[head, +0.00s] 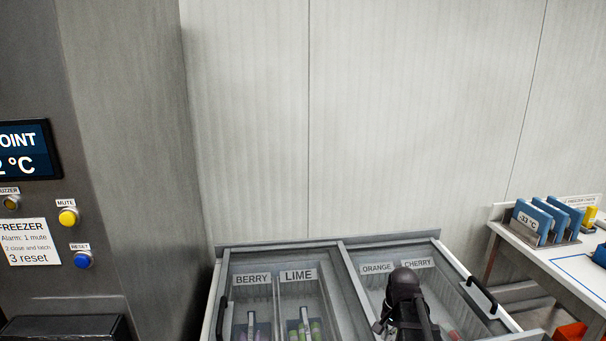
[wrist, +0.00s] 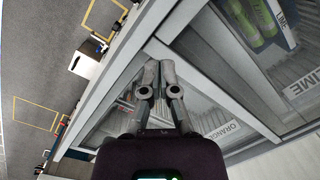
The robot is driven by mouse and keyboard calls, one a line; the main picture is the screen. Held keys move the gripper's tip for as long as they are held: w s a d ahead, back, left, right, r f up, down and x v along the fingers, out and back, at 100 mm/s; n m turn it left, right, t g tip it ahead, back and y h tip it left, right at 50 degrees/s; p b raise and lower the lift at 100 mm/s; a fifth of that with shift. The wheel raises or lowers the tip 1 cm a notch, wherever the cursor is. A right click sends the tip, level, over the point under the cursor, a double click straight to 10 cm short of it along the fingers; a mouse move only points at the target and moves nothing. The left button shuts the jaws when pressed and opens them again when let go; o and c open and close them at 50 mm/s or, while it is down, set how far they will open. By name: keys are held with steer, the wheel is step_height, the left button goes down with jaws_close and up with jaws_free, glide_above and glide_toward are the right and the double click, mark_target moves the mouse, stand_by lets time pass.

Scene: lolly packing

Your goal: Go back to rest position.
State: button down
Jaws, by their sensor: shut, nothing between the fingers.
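My gripper (wrist: 160,78) is shut and empty in the wrist view, its two grey fingers side by side above the chest freezer. My dark arm end (head: 405,295) shows in the head view over the right half of the chest freezer (head: 340,262), in front of the ORANGE and CHERRY labels. The fingertips cannot be made out in the head view. The ORANGE label (wrist: 221,131) lies right of the fingers in the wrist view, and the LIME label (wrist: 300,84) farther right.
The BERRY (head: 252,280) and LIME (head: 298,276) compartments hold lollies. A black handle (head: 481,297) is at the freezer's right side. A table (head: 550,258) with blue packs (head: 548,219) stands right. A grey cabinet (head: 120,150) with buttons stands left. The wall behind is bare.

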steer(key=s+a+n+h, duration=0.1)
steer(key=s+a+n, duration=0.5)
steer(key=s+n, duration=0.2)
steer(key=shift+s+a, duration=0.2)
steer(key=shift+s, duration=0.3)
stand_by(0.9)
